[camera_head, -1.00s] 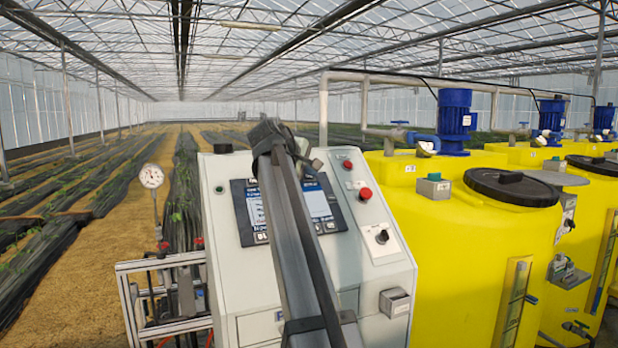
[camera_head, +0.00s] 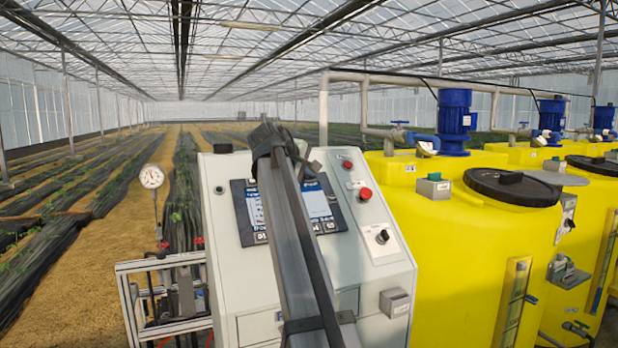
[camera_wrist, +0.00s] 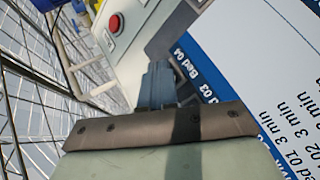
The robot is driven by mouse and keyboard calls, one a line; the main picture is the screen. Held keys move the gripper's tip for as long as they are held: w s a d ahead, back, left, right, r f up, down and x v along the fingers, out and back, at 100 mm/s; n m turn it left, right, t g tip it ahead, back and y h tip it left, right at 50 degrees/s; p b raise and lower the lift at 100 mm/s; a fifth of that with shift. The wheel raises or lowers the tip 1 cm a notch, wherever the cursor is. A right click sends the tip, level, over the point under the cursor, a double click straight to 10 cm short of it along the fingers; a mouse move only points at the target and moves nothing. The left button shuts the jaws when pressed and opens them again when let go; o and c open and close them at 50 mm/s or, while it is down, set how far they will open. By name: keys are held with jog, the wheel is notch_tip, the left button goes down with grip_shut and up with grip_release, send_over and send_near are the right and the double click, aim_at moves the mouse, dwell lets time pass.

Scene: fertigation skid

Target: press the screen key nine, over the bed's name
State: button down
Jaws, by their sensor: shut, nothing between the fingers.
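The dark-framed touch screen (camera_head: 322,208) is on the sloped face of the pale control cabinet, with my arm crossing its middle. In the wrist view the screen (camera_wrist: 262,60) fills the right side, tilted, with a blue band reading "Bed 04" and "Bed 03" and white rows of bed numbers with "3 min". I cannot make out a key marked nine. My gripper (camera_wrist: 159,68) is shut and empty, its tips beside the screen's blue band in the picture. Whether they touch anything cannot be told. In the head view my arm hides most of the gripper.
The cabinet (camera_head: 240,290) carries a red button (camera_head: 365,194), a smaller red button above it and a black knob (camera_head: 382,237) right of the screen. Yellow tanks (camera_head: 450,250) stand close on the right. A round gauge (camera_head: 152,177) stands on the left.

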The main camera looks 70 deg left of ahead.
jog(key=shift+d+r, duration=0.5)
jog(key=shift+r, duration=0.05)
jog(key=shift+d+r, duration=0.1)
jog(key=d+r, duration=0.3)
jog(key=shift+d+r, duration=0.1)
jog(key=shift+r, duration=0.15)
dwell(0.6)
dwell(0.5)
